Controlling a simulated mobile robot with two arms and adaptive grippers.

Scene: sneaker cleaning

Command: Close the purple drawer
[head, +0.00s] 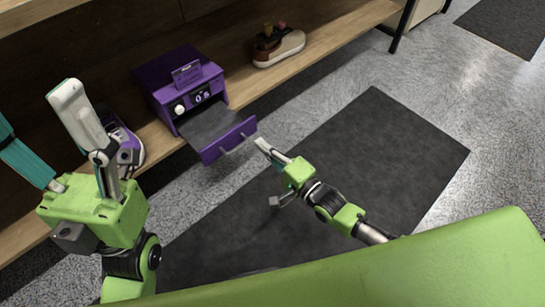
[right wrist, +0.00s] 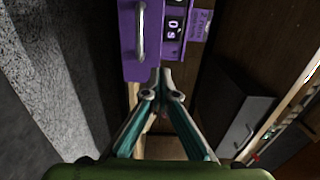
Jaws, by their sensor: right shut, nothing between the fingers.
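The purple drawer (head: 222,141) is pulled out of a purple box (head: 180,68) with a dial and a small display, on the wooden shelf. Its grey inside shows, and its front has a metal handle. In the right wrist view the purple drawer front (right wrist: 129,45) and handle are close, at the top. My right gripper (head: 262,145) is shut and empty, just right of the drawer front; its tips (right wrist: 160,80) appear close to the drawer's edge, contact unclear. My left gripper (head: 33,110) is open and empty at the left, away from the drawer.
A brown and white sneaker (head: 281,47) stands on the shelf (head: 330,38) right of the box. A purple sneaker (head: 128,143) is partly hidden behind my left gripper. A dark mat (head: 385,140) lies on the grey floor, which is clear in front of the shelf.

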